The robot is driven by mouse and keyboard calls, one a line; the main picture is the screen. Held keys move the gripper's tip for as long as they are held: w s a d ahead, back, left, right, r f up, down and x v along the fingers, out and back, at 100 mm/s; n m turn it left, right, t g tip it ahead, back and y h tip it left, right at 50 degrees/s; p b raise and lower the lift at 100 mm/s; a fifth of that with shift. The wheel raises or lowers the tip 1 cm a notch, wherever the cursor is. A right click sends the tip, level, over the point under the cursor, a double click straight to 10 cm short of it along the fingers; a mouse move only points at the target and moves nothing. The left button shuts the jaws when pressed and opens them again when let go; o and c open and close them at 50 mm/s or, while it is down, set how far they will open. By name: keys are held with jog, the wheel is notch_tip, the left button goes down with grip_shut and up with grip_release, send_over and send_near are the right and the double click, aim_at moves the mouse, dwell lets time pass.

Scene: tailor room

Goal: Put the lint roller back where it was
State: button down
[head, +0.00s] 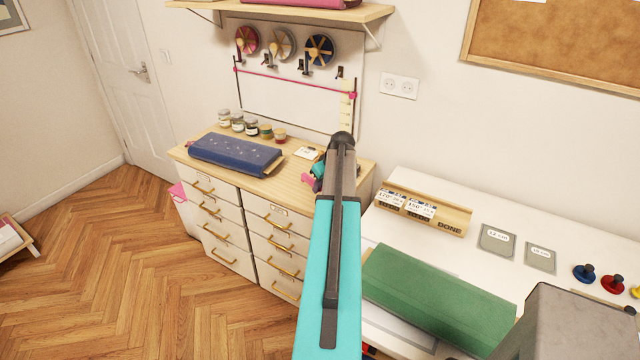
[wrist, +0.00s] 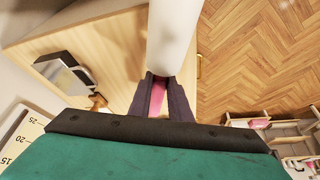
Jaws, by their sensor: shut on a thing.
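My gripper (wrist: 160,92) is shut on the pink handle of the lint roller (wrist: 172,38) in the wrist view. Its white cylinder points away from the fingers, over the edge of a light wooden top (wrist: 115,50) with floor beyond. I cannot tell its height above the top. In the head view my arm reaches toward the right end of the drawer cabinet (head: 232,172) and hides most of the gripper. A small pink part shows left of the arm there; I cannot tell whether it belongs to the roller.
A folded blue cloth (head: 235,154) and several small jars (head: 238,122) occupy the cabinet top. A small labelled piece (head: 308,153) lies near the arm. Green cloth (head: 435,298) and a wooden card rack (head: 424,208) are on the white table at right.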

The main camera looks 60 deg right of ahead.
jog(key=shift+f, duration=1)
jog(key=shift+f+b, duration=1.25)
jog(key=shift+f, duration=0.05)
dwell(0.8)
jog(key=c, duration=1.6)
grip_release()
jog(key=shift+o, duration=0.2)
jog(key=shift+r, duration=0.1)
jog(key=shift+b+v, duration=1.95)
jog(key=shift+v, duration=4.9)
